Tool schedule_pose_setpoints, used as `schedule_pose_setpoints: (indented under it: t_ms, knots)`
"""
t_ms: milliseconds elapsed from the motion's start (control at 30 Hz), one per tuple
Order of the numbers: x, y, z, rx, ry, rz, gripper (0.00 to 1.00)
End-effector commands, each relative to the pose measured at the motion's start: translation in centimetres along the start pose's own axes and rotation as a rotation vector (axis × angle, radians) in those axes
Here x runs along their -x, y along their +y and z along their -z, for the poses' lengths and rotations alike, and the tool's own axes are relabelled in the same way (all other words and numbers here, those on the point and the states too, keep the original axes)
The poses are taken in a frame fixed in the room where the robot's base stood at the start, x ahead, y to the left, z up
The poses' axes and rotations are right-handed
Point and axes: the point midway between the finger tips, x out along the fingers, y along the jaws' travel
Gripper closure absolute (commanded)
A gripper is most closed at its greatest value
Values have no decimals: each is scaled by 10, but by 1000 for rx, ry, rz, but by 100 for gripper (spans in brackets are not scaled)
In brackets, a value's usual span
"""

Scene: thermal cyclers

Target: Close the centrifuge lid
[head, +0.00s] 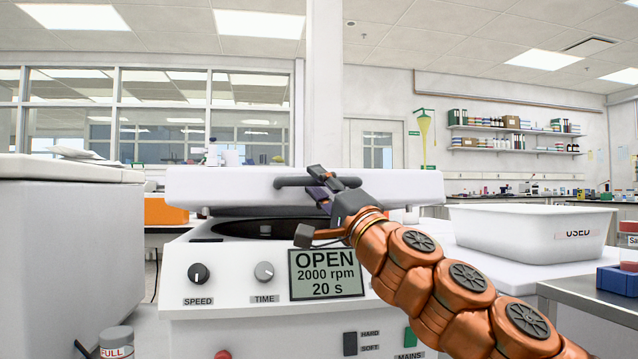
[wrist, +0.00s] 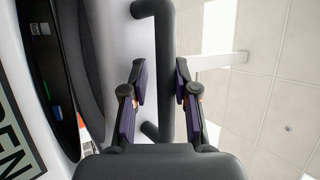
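The white centrifuge (head: 235,275) stands in front of me, its display (head: 326,274) reading OPEN, 2000 rpm, 20 s. Its lid (head: 215,188) is raised, with a gap over the dark chamber (head: 250,228). A dark bar handle (head: 292,182) runs along the lid's front edge. My gripper (head: 318,181) is at this handle. In the wrist view the handle (wrist: 165,60) passes between the two fingers of my gripper (wrist: 160,80). The fingers stand apart on either side of it, with a small gap on the left; contact on the right is unclear.
A white cabinet-like block (head: 60,260) stands close on the left, with a jar marked FULL (head: 116,343) near it. A white tub marked USED (head: 530,232) and a blue rack (head: 618,281) are on the right. SPEED and TIME knobs are below the lid.

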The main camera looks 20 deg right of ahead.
Motion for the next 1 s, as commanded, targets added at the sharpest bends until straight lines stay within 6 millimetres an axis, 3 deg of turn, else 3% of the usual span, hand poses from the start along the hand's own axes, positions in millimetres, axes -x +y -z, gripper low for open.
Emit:
schedule_pose_setpoints:
  t_ms: [133,567,1000]
  knots:
    - [0,-1,0,0,0,2,57]
    - [-1,-4,2,1,1,2,57]
    - [-22,-36,10,5,1,1,57]
